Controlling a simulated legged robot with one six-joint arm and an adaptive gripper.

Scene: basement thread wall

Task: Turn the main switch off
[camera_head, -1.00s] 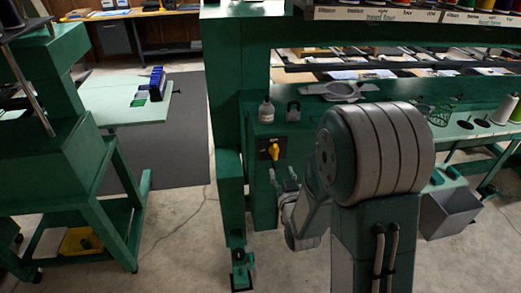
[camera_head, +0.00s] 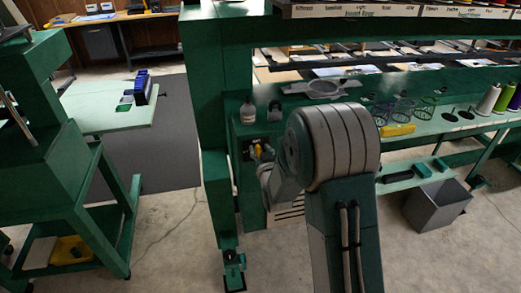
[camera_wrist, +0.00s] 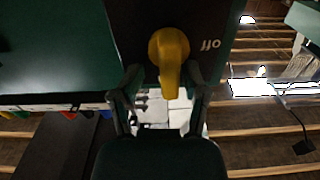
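The main switch has a yellow handle (camera_head: 258,150) on a dark plate at the front of the green machine, left of my arm. In the wrist view the yellow handle (camera_wrist: 171,60) points down the picture from its round hub, with upside-down "OFF" lettering beside it to the right. My gripper (camera_wrist: 163,78) is open at the switch. Its two fingers stand on either side of the handle's lower end, with a visible gap each side; no firm hold shows. In the head view the gripper is small and partly hidden by my arm.
A bottle (camera_head: 247,112) and a dark padlock-like item (camera_head: 275,111) sit on the ledge above the switch. A green post (camera_head: 219,180) stands just left of it. A grey bin (camera_head: 437,204) is on the floor at right.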

